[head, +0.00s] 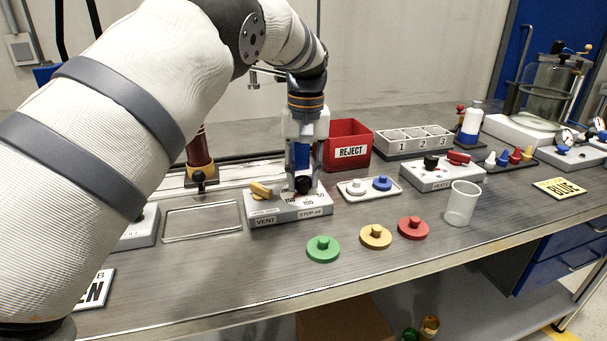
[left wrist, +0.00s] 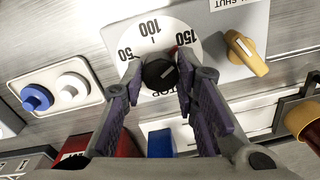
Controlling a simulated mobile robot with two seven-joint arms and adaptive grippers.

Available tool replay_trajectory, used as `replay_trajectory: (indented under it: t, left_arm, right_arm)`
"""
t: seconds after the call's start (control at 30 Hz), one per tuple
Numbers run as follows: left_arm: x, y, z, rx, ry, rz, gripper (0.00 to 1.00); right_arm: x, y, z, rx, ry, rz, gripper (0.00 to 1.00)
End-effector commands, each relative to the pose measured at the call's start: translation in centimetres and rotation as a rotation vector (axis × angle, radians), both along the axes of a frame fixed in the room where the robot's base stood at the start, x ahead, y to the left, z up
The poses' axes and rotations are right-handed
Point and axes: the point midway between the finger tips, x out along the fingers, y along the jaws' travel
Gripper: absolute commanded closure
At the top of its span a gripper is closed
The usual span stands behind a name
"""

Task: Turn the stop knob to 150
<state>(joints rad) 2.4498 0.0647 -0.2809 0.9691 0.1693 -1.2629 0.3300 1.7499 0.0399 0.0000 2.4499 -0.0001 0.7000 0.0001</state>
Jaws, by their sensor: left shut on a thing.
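The black stop knob (head: 304,184) sits on the right part of a grey box (head: 290,212) marked VENT and STOP. In the left wrist view the knob (left wrist: 158,73) stands at the middle of a white dial (left wrist: 153,42) with 50, 100 and 150. A white line on the knob slants to the upper right, toward the 150 side. My left gripper (left wrist: 160,76) points down, shut on the knob with a finger at each side. The fingers hide part of the dial and its lettering. My right gripper is not in view.
A yellow vent knob (head: 261,190) sits beside the stop knob. A red REJECT bin (head: 349,146) is behind, a tray with white and blue knobs (head: 369,188) to the right. Green (head: 323,249), yellow (head: 376,237) and red (head: 413,228) discs lie in front. A clear cup (head: 462,203) stands further right.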

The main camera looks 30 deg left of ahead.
Motion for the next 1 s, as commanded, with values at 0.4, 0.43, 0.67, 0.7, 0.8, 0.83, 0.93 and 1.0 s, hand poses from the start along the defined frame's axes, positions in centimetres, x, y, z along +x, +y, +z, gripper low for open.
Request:
replay_trajectory:
  t: [0.4,0.43,0.67,0.7,0.8,0.83,0.93,1.0]
  left_arm:
    - [0.0,0.0,0.1,0.001,-0.002,-0.001,0.52]
    - [0.1,0.0,0.3,0.0,-0.002,-0.001,0.52]
    - [0.2,-0.1,5.5,0.001,-0.009,-0.001,0.52]
    - [0.3,-0.1,6.6,0.001,-0.009,-0.001,0.52]
    - [0.3,-0.1,9.3,0.003,-0.008,-0.001,0.52]
    - [0.3,-0.1,10.0,0.003,-0.008,-0.001,0.52]
    - [0.3,-0.2,11.1,0.001,-0.004,-0.001,0.52]
    - [0.2,-0.2,11.6,0.001,-0.002,-0.001,0.52]
  right_arm:
    - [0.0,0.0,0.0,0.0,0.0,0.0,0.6]
    - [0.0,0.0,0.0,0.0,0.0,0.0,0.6]
    - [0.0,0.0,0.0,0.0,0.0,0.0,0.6]
    - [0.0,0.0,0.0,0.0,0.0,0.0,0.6]
    - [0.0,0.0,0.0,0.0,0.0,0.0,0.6]
    - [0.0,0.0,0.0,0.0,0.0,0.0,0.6]
    - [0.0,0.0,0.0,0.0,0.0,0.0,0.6]
    - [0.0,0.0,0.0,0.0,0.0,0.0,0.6]
